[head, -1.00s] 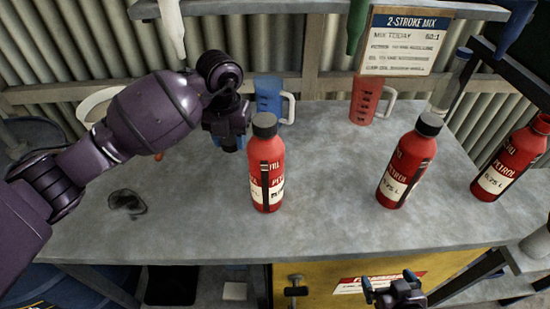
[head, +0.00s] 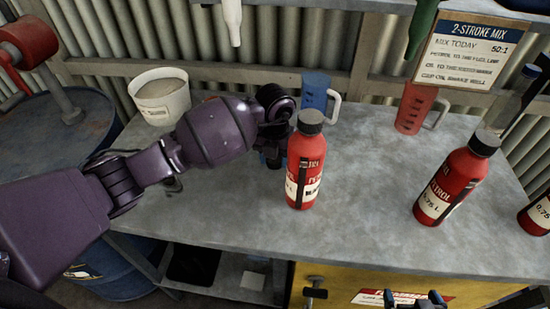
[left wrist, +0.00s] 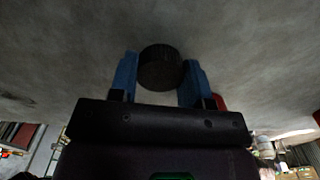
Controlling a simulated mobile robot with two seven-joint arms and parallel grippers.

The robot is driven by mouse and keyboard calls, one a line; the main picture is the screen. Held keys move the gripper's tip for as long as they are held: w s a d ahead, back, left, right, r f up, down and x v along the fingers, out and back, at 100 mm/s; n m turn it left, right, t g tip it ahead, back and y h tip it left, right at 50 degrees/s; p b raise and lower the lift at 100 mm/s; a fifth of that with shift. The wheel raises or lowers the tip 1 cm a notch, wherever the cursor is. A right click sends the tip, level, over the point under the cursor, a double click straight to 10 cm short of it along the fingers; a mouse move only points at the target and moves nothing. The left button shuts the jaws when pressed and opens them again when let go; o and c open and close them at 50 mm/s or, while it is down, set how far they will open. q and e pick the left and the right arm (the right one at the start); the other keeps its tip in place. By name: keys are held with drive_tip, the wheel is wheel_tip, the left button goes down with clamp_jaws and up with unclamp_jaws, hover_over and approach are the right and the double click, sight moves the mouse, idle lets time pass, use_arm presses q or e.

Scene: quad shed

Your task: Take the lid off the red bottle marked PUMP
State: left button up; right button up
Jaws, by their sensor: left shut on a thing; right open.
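Three red bottles stand on the bench, each with a label; I cannot read PUMP on any. The nearest bottle (head: 303,178) is upright at the centre with its dark cap (head: 310,120) on. A second bottle (head: 445,190), also capped, stands to its right, and a third (head: 537,215) is cut off at the right edge. My left gripper (head: 271,158) is just left of and behind the centre bottle, partly hidden. In the left wrist view its blue fingers are shut on a round black lid (left wrist: 160,68) above the bench. My right gripper (head: 415,301) is open and empty at the bottom edge.
A blue jug (head: 316,92) and a red jug (head: 412,108) stand at the back. A white bucket (head: 160,97) is at the back left. The sign (head: 470,50) hangs above. The bench (head: 370,205) is bare between the two nearer bottles.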

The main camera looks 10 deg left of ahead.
use_arm(q)
drive_tip(key=shift+f, duration=0.35)
drive_tip(key=shift+f, duration=0.15)
drive_tip(key=o, duration=1)
wheel_tip(320, 180, up, 8)
drive_tip(key=shift+f, duration=0.1)
drive_tip(key=shift+s, duration=0.1)
